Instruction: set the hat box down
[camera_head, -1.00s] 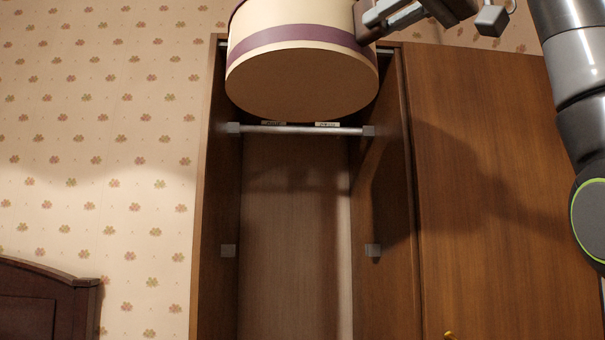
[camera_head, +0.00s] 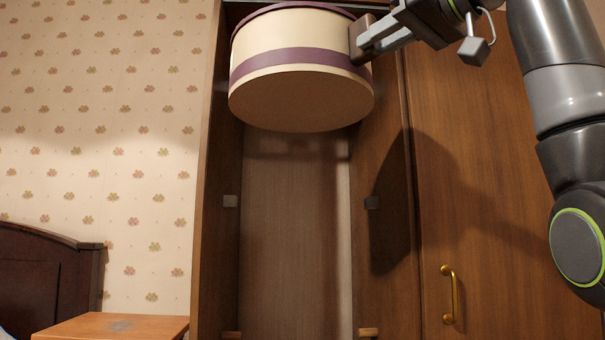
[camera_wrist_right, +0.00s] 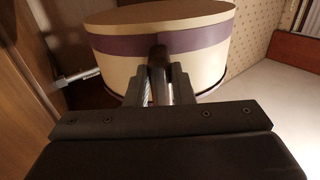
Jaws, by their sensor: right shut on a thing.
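The round cream hat box (camera_head: 298,62) with a purple band and purple lid rim hangs high in front of the open wardrobe section. Its plain underside faces my head camera. My right gripper (camera_head: 362,42) is shut on the hat box at its right side. In the right wrist view the hat box (camera_wrist_right: 205,62) fills the upper middle, with the fingers (camera_wrist_right: 160,85) against its wall. I cannot tell how far the box is from the wardrobe's inner walls. My left gripper does not show.
The open wardrobe (camera_head: 295,230) has a tall, empty-looking compartment with small grey brackets on its side walls. A closed door (camera_head: 480,180) with a brass handle (camera_head: 449,295) is on the right. A wooden nightstand (camera_head: 115,325) and dark headboard (camera_head: 45,270) stand at lower left.

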